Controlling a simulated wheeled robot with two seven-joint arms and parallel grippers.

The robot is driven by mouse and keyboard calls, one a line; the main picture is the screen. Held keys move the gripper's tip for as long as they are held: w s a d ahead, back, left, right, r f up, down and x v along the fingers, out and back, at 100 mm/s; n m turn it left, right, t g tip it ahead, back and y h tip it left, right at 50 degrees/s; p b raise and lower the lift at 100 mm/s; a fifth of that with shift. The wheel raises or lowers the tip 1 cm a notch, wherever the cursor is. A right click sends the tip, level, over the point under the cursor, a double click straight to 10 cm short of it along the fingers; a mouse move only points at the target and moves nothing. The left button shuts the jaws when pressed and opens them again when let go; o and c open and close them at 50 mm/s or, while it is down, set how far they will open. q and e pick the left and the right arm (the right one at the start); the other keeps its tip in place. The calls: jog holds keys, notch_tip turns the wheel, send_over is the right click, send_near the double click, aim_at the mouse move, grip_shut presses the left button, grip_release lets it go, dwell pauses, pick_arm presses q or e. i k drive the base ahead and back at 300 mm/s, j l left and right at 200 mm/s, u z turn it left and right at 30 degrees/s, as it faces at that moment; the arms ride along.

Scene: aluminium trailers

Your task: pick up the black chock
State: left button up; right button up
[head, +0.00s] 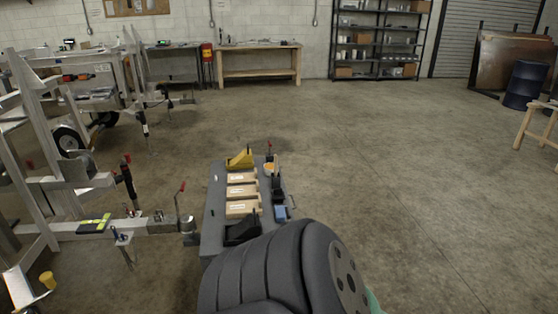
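A black, wedge-like object that looks like the black chock (241,230) sits at the near end of a narrow grey bench top (214,205). Its near side is partly hidden by a large dark grey rounded arm link of mine. A yellow chock (239,160) stands at the far end of the same top. Neither of my grippers shows in the head view, so I cannot see where they are relative to the chock.
Several wooden blocks or boxes (243,191) lie between the chocks, with small dark tools and a blue item (281,213) along the right edge. An aluminium trailer frame (75,230) with a coupling reaches close to the bench's left side. The floor (420,180) to the right is clear.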

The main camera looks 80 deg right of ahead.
aim_at(249, 228)
jog(key=z, duration=2.4)
jog(key=i+l, duration=0.3)
